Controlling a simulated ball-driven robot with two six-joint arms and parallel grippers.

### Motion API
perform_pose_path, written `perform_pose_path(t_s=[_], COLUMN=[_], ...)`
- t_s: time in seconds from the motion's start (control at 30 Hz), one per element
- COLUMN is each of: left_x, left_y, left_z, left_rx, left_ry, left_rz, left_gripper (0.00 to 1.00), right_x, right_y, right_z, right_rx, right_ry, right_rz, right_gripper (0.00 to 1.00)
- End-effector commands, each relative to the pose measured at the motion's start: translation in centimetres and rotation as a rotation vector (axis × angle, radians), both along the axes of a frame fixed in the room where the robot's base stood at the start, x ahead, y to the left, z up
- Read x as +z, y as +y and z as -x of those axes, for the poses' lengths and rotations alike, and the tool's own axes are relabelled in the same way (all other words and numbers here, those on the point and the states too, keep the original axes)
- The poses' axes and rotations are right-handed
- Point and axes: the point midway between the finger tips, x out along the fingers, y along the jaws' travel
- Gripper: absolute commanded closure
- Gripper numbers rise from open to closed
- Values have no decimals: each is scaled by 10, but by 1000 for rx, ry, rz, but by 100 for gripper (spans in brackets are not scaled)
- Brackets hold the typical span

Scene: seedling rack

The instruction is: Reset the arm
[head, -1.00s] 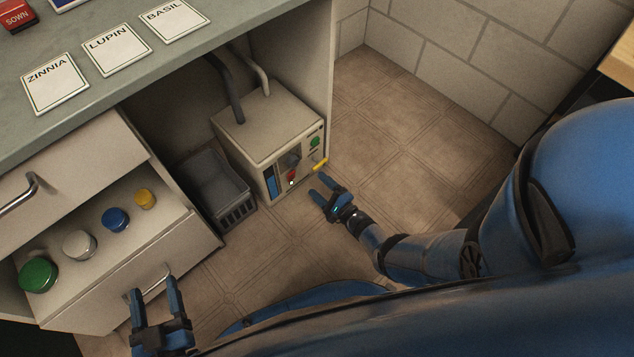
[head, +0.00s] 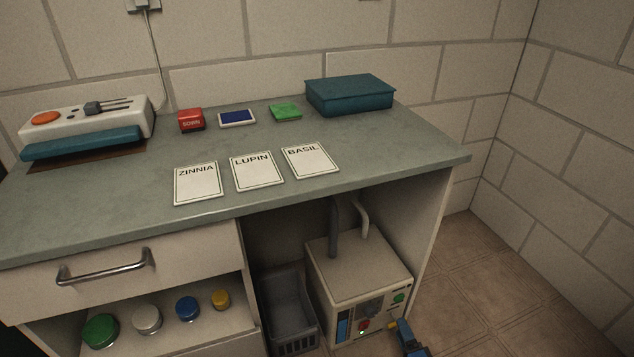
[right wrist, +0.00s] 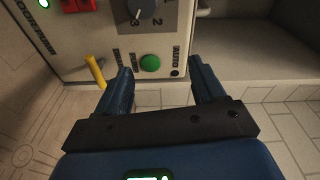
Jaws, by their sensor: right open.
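My right gripper (head: 403,328) is at the bottom of the head view, beside the lower right front corner of a cream machine (head: 358,258). In the right wrist view its two fingers (right wrist: 163,78) are apart, with nothing held between them. The machine's front panel lies just beyond them. A green button (right wrist: 150,62) shows between the fingertips, and a yellow lever (right wrist: 94,70) is just left of the left finger. A grey dial (right wrist: 146,10) is above. Whether a finger touches the panel I cannot tell. My left gripper is out of view.
The machine stands under a green worktop (head: 120,200), right of a grey crate (head: 288,303). ZINNIA, LUPIN and BASIL cards (head: 257,171) lie on top. Floor (head: 480,270) right of the cabinet is clear.

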Motion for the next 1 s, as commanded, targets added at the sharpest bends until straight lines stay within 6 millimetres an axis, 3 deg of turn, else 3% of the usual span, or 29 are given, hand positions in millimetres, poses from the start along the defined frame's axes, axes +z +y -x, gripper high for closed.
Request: perform_pose_path(t_s=[0.17,0.37,0.7,1.0], left_x=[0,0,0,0], left_y=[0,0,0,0], left_z=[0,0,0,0], left_rx=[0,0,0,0], left_ry=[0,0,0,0], left_rz=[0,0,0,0], left_gripper=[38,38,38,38], right_x=[33,72,150,236], right_y=[-21,-28,-11,15], right_z=[-8,15,99,191], right_rx=[-120,-239,-327,-302], right_ry=[-111,-168,-172,-170], right_rz=[391,790,1272,1460], right_gripper=[31,31,31,31])
